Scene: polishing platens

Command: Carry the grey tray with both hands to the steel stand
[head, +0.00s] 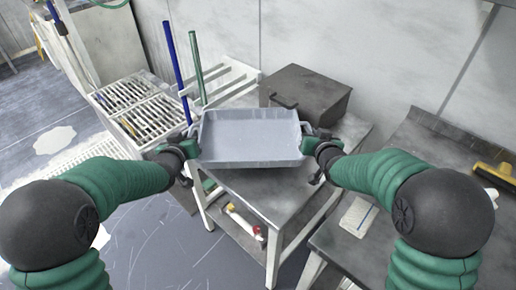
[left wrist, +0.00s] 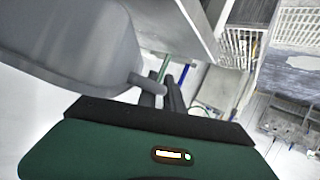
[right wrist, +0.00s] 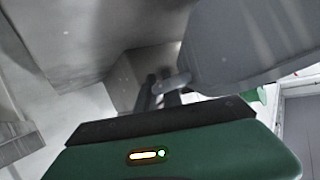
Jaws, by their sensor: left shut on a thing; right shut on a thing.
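The grey tray (head: 250,138) is a shallow rectangular tray with raised walls, and it looks empty. In the head view it is held between my two grippers, over a steel-topped stand (head: 262,193). My left gripper (head: 190,148) is shut on the tray's left handle. My right gripper (head: 311,143) is shut on its right handle. The tray's side also shows in the left wrist view (left wrist: 70,45) and in the right wrist view (right wrist: 250,40). I cannot tell whether the tray's underside touches the stand top.
A dark lidded box (head: 306,95) stands at the back of the stand, close behind the tray. A white slotted rack (head: 130,100) and blue and green poles are at the left. A grey bench (head: 440,165) with a yellow-handled brush (head: 494,172) is at the right.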

